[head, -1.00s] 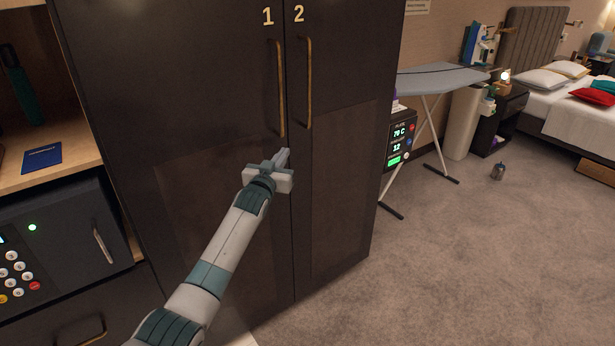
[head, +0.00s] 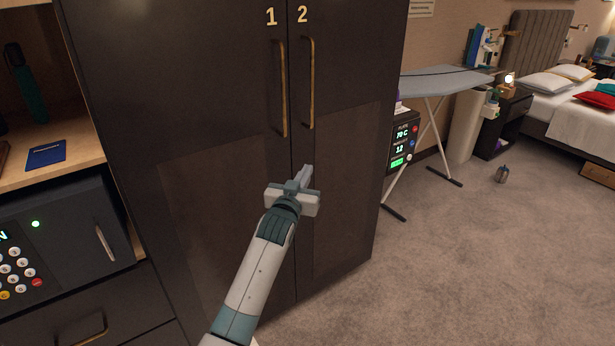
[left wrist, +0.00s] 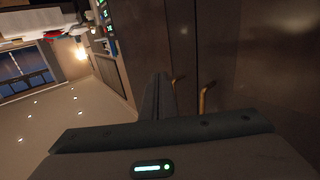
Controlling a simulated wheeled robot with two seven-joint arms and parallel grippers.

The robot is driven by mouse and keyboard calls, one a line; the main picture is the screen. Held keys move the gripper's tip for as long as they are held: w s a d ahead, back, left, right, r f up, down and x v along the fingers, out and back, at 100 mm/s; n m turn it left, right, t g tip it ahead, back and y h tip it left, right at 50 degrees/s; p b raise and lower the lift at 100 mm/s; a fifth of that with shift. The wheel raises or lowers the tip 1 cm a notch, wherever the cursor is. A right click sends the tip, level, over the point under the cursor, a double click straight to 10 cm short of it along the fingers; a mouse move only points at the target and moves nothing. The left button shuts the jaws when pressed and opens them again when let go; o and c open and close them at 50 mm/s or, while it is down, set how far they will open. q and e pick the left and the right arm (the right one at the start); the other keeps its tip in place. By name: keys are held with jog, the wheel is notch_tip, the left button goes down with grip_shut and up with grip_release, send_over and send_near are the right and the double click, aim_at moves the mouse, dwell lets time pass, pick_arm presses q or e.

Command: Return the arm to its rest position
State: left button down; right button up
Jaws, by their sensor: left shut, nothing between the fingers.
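My left gripper (head: 306,174) is in the middle of the head view, in front of the dark two-door cabinet (head: 225,110). Its fingers are together and hold nothing. It is below the brass handles of door 1 (head: 282,90) and door 2 (head: 309,85), apart from both. In the left wrist view the shut fingers (left wrist: 157,95) point toward the cabinet doors, with the handles (left wrist: 205,97) just to their right. Both doors look closed. My right gripper is not in view.
A safe with a keypad (head: 55,245) and a shelf (head: 80,165) with a blue booklet (head: 46,152) are at left. An ironing board (head: 445,80) stands right of the cabinet, with a bed (head: 575,125) beyond. Carpet at lower right is mostly clear.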

pick_arm(q)
jog(key=s+a+f+n+g+y, duration=0.15)
jog(key=s+a+f, duration=0.35)
jog(key=f, duration=0.7)
jog(key=s+a+f+g+y, duration=0.1)
jog(key=s+a+f+g, duration=0.15)
jog(key=s+f, duration=0.75)
jog(key=s+a+f+g+y, duration=0.1)
jog(key=s+a+f, duration=0.3)
jog(key=f, duration=1.1)
jog(key=s+a+f+g, duration=0.2)
jog(key=s+a+f, duration=0.2)
jog(key=s+f, duration=0.4)
jog(key=s+a+f+g+y+p, duration=0.1)
jog(key=s+a+f, duration=0.4)
jog(key=s, duration=1.2)
jog(key=s+a+f+g, duration=0.3)
jog(key=s+a+f, duration=0.2)
jog(key=s+f, duration=0.6)
jog(key=shift+s+y, duration=0.35)
jog(key=shift+s, duration=0.85)
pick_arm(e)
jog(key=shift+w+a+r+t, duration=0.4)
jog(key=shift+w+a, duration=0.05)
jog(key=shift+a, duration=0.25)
pick_arm(q)
jog(key=shift+n, duration=0.25)
